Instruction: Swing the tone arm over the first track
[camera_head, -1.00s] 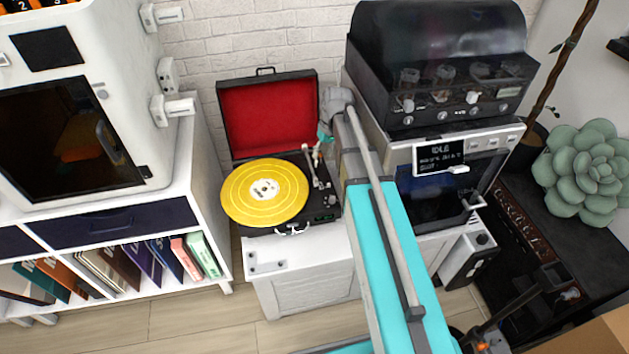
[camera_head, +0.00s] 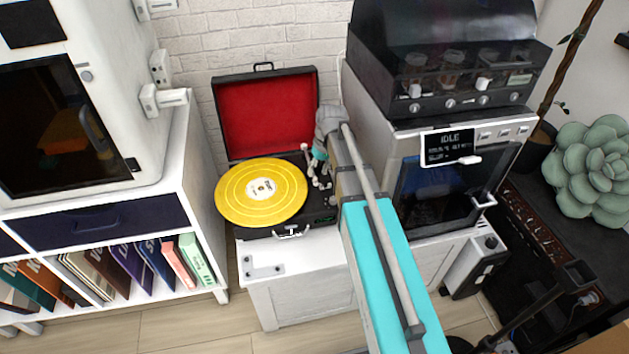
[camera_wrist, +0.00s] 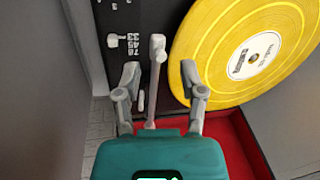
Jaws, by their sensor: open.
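The record player (camera_head: 290,229) stands open on a white cabinet, with its red-lined lid up. A yellow record (camera_head: 240,200) lies on its platter and also shows at the right of the wrist view (camera_wrist: 222,50). The pale tone arm (camera_wrist: 157,48) lies beside the record, off its surface. My gripper (camera_wrist: 160,85) is open, with one finger on each side of the tone arm and visible gaps to it. In the head view my gripper (camera_head: 319,172) is small over the deck's right side, partly covering the tone arm. Whether the fingers touch the deck is unclear.
The raised lid (camera_head: 266,115) stands close behind my gripper. A grey-white machine with a display (camera_head: 450,147) stands close on the right. A white shelf (camera_head: 185,190) with books is on the left. The cabinet top (camera_head: 265,262) in front is mostly bare.

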